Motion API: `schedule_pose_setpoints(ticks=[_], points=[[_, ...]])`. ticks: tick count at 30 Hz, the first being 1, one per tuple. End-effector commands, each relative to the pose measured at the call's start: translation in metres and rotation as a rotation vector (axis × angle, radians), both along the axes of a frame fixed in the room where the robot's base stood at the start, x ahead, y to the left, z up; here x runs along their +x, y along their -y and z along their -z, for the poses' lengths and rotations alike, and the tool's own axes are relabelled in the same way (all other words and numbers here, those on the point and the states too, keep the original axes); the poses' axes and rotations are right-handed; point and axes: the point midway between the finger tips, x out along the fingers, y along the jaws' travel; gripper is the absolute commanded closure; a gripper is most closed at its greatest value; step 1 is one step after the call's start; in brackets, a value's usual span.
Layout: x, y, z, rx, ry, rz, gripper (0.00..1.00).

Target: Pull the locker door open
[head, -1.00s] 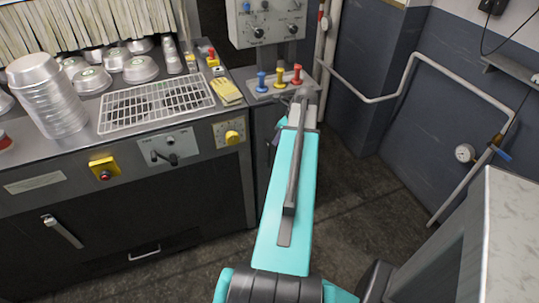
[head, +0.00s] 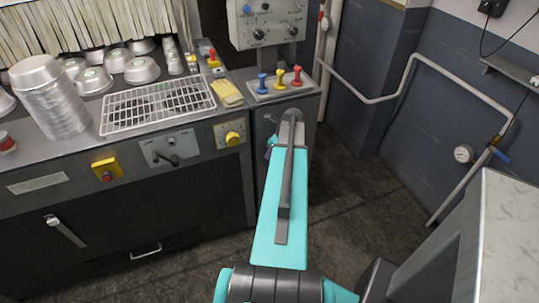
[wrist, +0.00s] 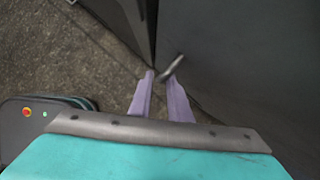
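The locker appears to be the narrow grey cabinet (head: 262,125) under the coloured levers, mostly hidden behind my arm in the head view. In the wrist view a dark grey door panel (wrist: 235,55) fills the upper right, with a short metal handle (wrist: 174,66) near its left edge. The door looks shut. My gripper (wrist: 160,75) has two purple fingers, apart, with tips close to the handle's lower end. I cannot tell whether they touch it. In the head view only a bit of purple finger shows beside my arm.
Blue, yellow and red levers (head: 281,78) stand on top of the cabinet. A counter with a wire rack (head: 158,106) and stacked pans (head: 50,95) is at left. A wall pipe (head: 395,88) and a pale-topped unit (head: 508,235) are at right. Dark floor lies between.

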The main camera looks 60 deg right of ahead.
Motion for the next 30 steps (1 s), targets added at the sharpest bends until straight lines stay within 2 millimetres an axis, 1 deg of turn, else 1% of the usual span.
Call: schedule_pose_setpoints(ticks=[3,9,20,23,24,30], points=[[0.005,0.001,0.011,0.001,0.000,0.000,0.83],[0.010,0.001,0.022,0.000,0.001,0.000,0.83],[0.010,0.001,0.025,-0.001,0.001,0.001,0.83],[0.009,0.001,0.025,0.000,0.001,0.002,0.98],[0.009,0.001,0.025,0.000,0.000,0.002,1.00],[0.009,0.001,0.024,0.000,0.000,0.002,1.00]])
